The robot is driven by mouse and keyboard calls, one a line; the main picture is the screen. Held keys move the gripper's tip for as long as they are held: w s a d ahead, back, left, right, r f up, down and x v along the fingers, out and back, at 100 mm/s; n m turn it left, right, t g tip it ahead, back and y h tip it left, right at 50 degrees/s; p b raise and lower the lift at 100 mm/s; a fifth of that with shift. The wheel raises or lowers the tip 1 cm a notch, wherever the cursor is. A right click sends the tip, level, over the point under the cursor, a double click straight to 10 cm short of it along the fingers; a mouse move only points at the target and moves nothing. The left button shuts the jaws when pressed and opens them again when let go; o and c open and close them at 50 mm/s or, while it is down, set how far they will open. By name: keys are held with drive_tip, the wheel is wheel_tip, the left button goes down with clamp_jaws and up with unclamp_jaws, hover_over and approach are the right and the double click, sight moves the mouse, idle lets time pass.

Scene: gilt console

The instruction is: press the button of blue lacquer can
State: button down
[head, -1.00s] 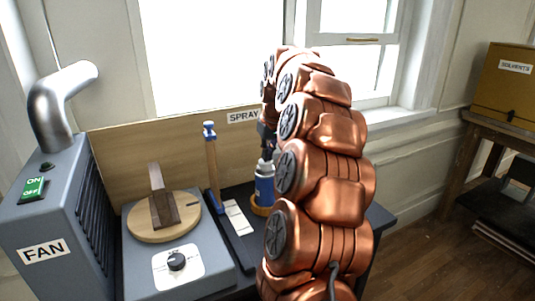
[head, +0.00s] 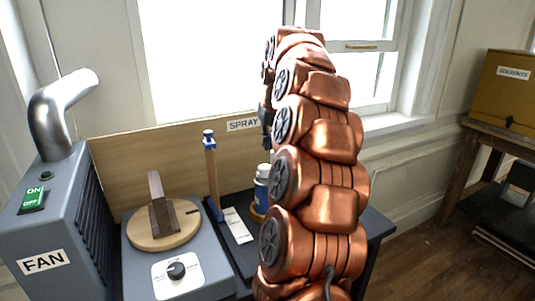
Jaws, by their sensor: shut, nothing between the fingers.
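The blue lacquer can (head: 261,189) stands upright on the dark bench, left of my copper arm. It has a blue body and a pale top, and my arm covers its right side. Its button is too small to make out. It sits at a round wooden base (head: 256,214). My gripper (head: 267,142) shows only as a dark sliver at the left edge of my arm, above the can and apart from it. It is shut and empty, and mostly hidden behind the arm.
A "SPRAY" label (head: 242,125) is on the wooden backboard. A yellow box (head: 502,95) stands far right.

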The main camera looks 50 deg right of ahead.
drive_tip(key=v, duration=0.7)
drive_tip(key=shift+r, duration=0.1)
idle(1.4)
drive_tip(key=s+a+f+n+g+y+p, duration=0.1)
drive_tip(key=s+a+f+n, duration=0.15)
drive_tip(key=a, duration=0.95)
drive_tip(key=s+a+f+n+g+p, duration=0.15)
drive_tip(key=a+f, duration=0.25)
drive_tip(key=a, duration=0.8)
drive_tip(key=s+a+f, duration=0.4)
drive_tip(key=s, duration=0.3)
drive_tip(key=s+a+f+g+p, duration=0.1)
drive_tip(key=s+a+f, duration=0.3)
drive_tip(key=s, duration=0.4)
drive_tip(key=s+a+f+g+p, duration=0.1)
drive_tip(key=s+a+f, duration=0.3)
drive_tip(key=s+f, duration=0.2)
drive_tip(key=shift+s, duration=1.1)
